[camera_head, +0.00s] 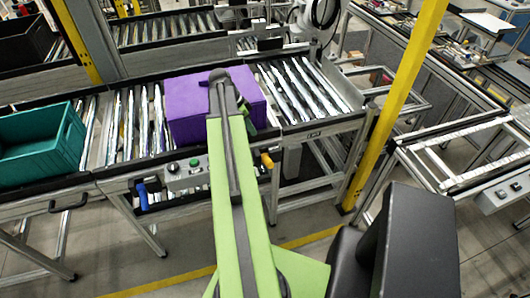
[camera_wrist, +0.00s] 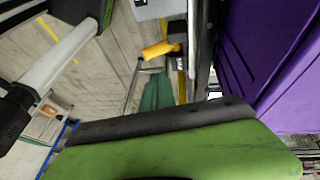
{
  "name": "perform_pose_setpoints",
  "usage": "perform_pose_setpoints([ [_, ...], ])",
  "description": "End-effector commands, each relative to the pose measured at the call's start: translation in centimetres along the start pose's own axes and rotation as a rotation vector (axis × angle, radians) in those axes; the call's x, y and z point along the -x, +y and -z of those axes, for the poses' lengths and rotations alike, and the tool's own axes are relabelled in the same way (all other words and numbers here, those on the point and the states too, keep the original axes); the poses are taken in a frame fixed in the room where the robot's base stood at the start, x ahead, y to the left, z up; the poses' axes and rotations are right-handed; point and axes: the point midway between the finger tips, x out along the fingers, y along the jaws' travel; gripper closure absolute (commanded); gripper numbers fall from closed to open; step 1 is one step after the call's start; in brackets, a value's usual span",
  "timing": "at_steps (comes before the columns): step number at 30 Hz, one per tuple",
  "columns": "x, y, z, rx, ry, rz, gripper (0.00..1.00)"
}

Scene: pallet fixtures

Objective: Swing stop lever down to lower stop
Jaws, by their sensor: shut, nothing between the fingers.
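A lever with an orange-yellow grip (camera_head: 267,160) sticks out from the front rail of the conveyor, just right of my arm. A second handle with a blue grip (camera_head: 142,196) hangs at the left of the front control box. I cannot tell from the pictures which one is the stop lever. My green arm reaches up to the conveyor and hides part of its front.
A purple box (camera_head: 185,105) sits on the rollers behind my arm; it fills the right of the wrist view (camera_wrist: 280,50). A teal crate (camera_head: 40,148) stands at the left. A control box (camera_head: 186,172) is on the front rail. A yellow post (camera_head: 398,90) stands right.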

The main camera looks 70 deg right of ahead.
Motion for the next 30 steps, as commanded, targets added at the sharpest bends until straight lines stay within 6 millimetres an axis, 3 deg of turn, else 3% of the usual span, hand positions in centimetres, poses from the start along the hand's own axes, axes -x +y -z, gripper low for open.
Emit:
perform_pose_setpoints([
  [8,-0.2,0.0,-0.2,0.004,-0.001,0.001,1.0],
  [13,-1.8,-0.1,-0.3,0.004,-0.001,0.001,1.0],
  [26,-10.8,-0.2,-0.6,0.004,-0.001,0.002,1.0],
  [30,-13.1,0.8,-0.8,0.003,-0.001,0.001,1.0],
])
